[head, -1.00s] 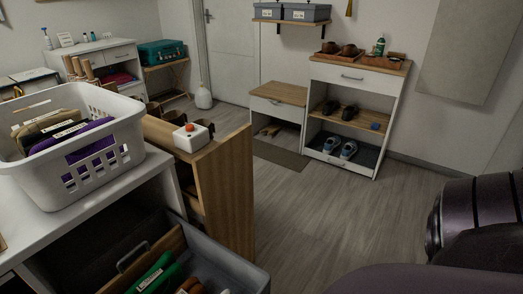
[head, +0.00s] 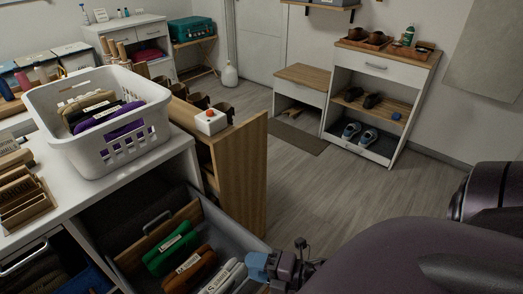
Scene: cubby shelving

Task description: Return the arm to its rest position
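My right arm (head: 390,258) fills the lower right of the head view. My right gripper (head: 268,266) shows small at its near end, at the bottom middle, with a blue part beside dark parts. It is at the right edge of the open grey drawer (head: 240,236), close to a whitish rolled item (head: 226,277) there. I cannot tell if it touches anything or how far its fingers are apart. My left gripper is out of view.
The drawer also holds a green item (head: 172,250) and a brown one (head: 190,270). A white basket (head: 118,150) with rolled items stands on the white counter (head: 120,187). A wooden cabinet (head: 240,170) stands right of it. The floor (head: 330,195) beyond is clear.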

